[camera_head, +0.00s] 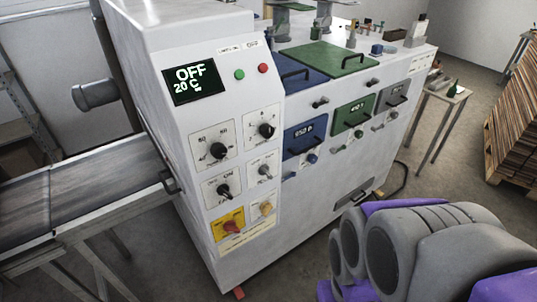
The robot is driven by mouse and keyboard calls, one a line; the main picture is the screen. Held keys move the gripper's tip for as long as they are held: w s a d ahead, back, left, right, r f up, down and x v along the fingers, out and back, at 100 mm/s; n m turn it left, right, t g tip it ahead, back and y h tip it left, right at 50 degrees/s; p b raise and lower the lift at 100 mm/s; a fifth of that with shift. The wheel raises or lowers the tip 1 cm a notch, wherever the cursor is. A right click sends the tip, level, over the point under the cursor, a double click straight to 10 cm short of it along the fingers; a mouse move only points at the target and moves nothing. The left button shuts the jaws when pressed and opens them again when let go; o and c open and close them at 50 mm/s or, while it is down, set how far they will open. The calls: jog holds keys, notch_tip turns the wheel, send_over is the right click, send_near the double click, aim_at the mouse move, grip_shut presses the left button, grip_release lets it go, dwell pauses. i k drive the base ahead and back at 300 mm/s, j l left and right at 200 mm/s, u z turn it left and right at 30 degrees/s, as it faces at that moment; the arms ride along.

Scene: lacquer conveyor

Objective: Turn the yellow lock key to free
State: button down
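The lacquer machine's white control panel (222,150) faces me left of centre. A small yellow-orange knob (265,208), which looks like the yellow lock key, sits on a white plate at the panel's lower right. Its exact angle and label are too small to read. Left of it is a red rotary switch (231,227) on a yellow plate. Grey and purple parts of my arm fill the lower right, well apart from the panel. No gripper fingers show.
The display (193,84) reads OFF and 20 C. Black knobs sit above the yellow one. A conveyor belt (80,190) runs out at left. Blue, green and grey drawers line the machine's right side. A small table (440,95) and a wood stack (515,135) stand at right.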

aim_at(266, 207)
jog(key=k+l+u, duration=0.2)
jog(key=k+u, duration=0.15)
jog(key=u, duration=0.15)
jog(key=k+u, duration=0.5)
jog(key=i+l, duration=0.05)
jog(key=i, duration=0.05)
